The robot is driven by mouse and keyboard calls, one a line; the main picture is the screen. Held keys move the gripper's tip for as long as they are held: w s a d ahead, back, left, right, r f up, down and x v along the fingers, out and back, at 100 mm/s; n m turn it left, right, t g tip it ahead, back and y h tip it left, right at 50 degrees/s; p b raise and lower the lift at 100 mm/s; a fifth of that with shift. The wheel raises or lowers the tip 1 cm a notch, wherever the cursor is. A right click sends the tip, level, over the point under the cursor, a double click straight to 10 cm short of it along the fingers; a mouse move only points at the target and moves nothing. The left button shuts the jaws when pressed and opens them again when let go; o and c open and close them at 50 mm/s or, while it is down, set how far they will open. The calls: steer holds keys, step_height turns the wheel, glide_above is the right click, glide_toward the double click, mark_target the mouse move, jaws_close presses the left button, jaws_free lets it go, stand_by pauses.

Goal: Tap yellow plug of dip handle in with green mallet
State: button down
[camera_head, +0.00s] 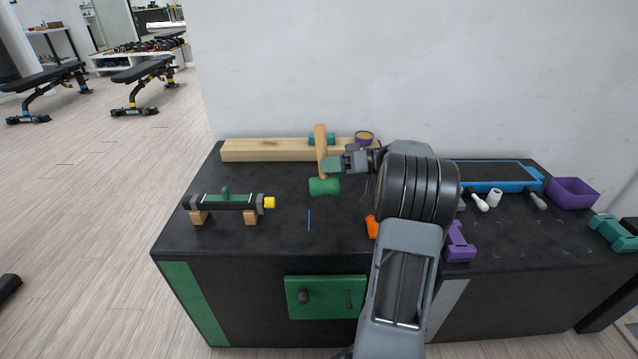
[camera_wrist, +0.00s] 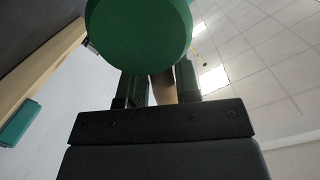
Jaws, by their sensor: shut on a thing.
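The green mallet (camera_head: 324,186) has a wooden handle (camera_head: 320,138) and hangs head down over the black bench top. My gripper (camera_head: 331,165) is shut on the mallet's handle, just above the head. In the wrist view the round green mallet head (camera_wrist: 140,28) fills the top middle, with the handle between my fingers (camera_wrist: 160,88). The dip handle (camera_head: 222,202) is a black bar with a green knob, lying across two wooden blocks at the bench's left. Its yellow plug (camera_head: 269,203) sticks out at the right end, left of and lower in the picture than the mallet head, apart from it.
A blue line (camera_head: 309,219) marks the bench between plug and mallet. A wooden beam (camera_head: 268,149) lies at the back. An orange piece (camera_head: 372,227), purple dumbbell (camera_head: 459,243), purple bin (camera_head: 572,193) and blue-edged tray (camera_head: 500,186) are to the right. The bench top (camera_head: 285,232) near the plug is clear.

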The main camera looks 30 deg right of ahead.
step_height(320, 180, down, 6)
steer(key=y+b, duration=0.1)
steer(key=b, duration=0.4)
steer(key=shift+w, duration=0.35)
steer(key=shift+f+b, duration=0.1)
steer(key=shift+b, duration=0.3)
steer(key=shift+b+x, duration=0.7)
steer(key=shift+x, duration=2)
steer(key=shift+w+a, duration=0.4)
steer(key=shift+a, duration=0.15)
steer(key=shift+d, duration=0.1)
steer(key=shift+w+a, duration=0.25)
steer(key=shift+a, duration=0.25)
